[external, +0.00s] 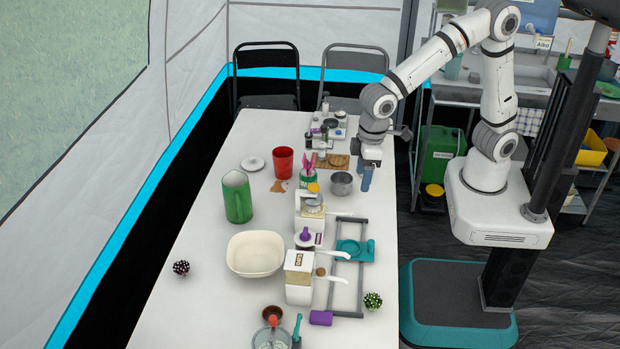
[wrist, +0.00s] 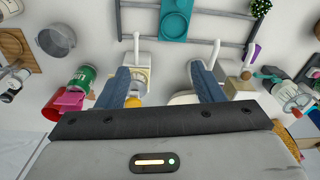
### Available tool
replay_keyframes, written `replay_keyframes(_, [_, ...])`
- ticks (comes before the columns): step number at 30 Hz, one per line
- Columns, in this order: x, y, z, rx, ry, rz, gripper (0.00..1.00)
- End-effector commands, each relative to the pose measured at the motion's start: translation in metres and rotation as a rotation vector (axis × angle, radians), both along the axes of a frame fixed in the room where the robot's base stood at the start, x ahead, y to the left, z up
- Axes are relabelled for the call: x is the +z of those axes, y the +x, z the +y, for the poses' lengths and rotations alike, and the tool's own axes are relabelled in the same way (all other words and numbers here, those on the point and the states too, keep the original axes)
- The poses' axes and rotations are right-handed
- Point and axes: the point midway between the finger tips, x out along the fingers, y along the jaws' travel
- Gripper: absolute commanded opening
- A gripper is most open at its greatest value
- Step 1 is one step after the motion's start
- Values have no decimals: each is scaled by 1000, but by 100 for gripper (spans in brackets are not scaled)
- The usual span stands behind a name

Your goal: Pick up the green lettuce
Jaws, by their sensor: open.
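A small green leafy ball, which looks like the green lettuce (external: 372,301), sits near the right edge of the white table in the external view, beside the lower end of a grey rack. It is partly cut off at the top right of the wrist view (wrist: 261,7). My gripper (external: 366,180), with blue fingers, hangs over the right side of the table by the metal pot, well apart from the lettuce. In the wrist view my gripper (wrist: 162,72) is open with nothing held between the fingers.
The grey rack (external: 348,314) holds a teal piece (external: 362,250). White dispensers (external: 299,278) stand left of it, with a purple block (external: 321,318) nearby. A metal pot (external: 341,184), green jug (external: 237,197), red cup (external: 283,162) and cream bowl (external: 255,254) are also on the table.

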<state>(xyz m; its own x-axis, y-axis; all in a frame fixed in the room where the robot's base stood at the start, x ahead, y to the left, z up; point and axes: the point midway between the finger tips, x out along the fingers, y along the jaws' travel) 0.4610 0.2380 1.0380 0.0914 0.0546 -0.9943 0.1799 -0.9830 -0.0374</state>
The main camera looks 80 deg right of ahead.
Motion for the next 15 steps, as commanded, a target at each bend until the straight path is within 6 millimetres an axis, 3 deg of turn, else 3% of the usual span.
replay_keyframes(1, [-17, 3, 31, 25, -8, 17, 61])
replay_keyframes(3, [-37, 3, 69, 46, -15, 33, 61])
replay_keyframes(9, [-99, -14, 168, 98, -40, 69, 61])
replay_keyframes(12, [-123, -26, 201, 113, -50, 80, 61])
replay_keyframes(15, [-139, -35, 222, 123, -56, 86, 61])
